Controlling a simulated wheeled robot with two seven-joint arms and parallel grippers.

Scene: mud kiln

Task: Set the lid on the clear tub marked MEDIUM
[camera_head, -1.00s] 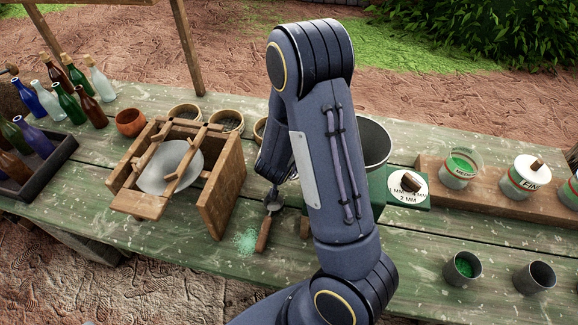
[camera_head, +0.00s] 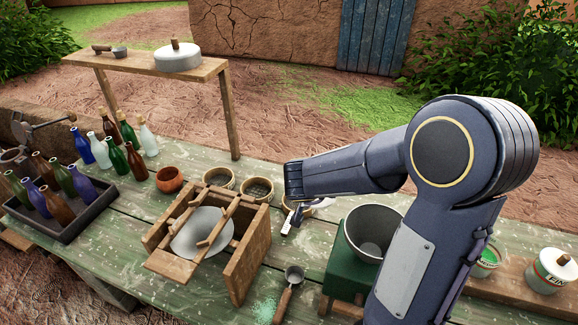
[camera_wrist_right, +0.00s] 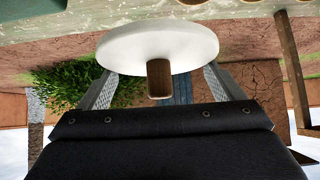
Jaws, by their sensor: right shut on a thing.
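The white round lid with a brown wooden knob (camera_wrist_right: 160,45) is in the right wrist view, its knob between my two fingers. My right gripper (camera_wrist_right: 160,82) is shut on it. In the head view my right gripper (camera_head: 291,220) is over the bench, left of the green stand, and the lid is hard to make out there. The clear tub marked MEDIUM (camera_head: 487,258) is at the right, with green contents and no lid, partly hidden by my arm; its label is not readable now. My left gripper is not in view.
A green stand (camera_head: 340,268) with a grey hopper (camera_head: 374,232) is between gripper and tub. A lidded tub marked FIN (camera_head: 546,277) is right of the open tub. A wooden frame with a pan (camera_head: 205,240), bottles (camera_head: 60,205) and a raised shelf (camera_head: 140,65) are left.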

